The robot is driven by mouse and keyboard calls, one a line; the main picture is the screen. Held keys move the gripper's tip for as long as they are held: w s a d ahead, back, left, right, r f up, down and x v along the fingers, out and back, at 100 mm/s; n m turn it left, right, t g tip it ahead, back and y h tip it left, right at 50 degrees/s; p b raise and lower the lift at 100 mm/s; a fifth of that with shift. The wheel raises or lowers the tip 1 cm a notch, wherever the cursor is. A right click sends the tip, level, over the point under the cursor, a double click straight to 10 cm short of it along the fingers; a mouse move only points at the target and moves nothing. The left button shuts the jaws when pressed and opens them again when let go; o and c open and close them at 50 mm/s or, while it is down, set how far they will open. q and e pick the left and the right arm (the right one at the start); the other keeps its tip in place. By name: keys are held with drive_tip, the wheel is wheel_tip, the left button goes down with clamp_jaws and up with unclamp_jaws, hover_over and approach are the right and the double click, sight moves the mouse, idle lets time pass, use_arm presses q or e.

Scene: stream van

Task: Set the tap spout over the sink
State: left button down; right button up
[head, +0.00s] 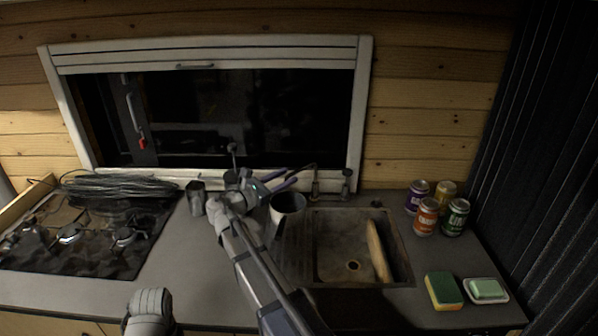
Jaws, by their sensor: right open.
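The sink (330,258) is a worn rectangular metal basin set in the counter, right of centre, with a long tan object inside along its right side. The tap (315,184) stands behind the sink's back edge, in front of the window. Its thin spout (303,168) points left, away from the basin, toward my right gripper. My right gripper (292,176) is open just left of the tap, its purple-tipped fingers pointing right toward the spout. I cannot tell whether they touch it. My left gripper is not in view.
A dark cup (287,204) stands below my right gripper, beside the sink. A small metal fitting (347,184) stands right of the tap. Several cans (425,217), a sponge (443,291) and a soap dish (486,290) lie right. A hob (85,240) is left.

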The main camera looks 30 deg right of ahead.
sight(299, 170)
drive_tip(key=shift+x, duration=3.05)
drive_tip(key=shift+c, duration=0.4)
clamp_jaws()
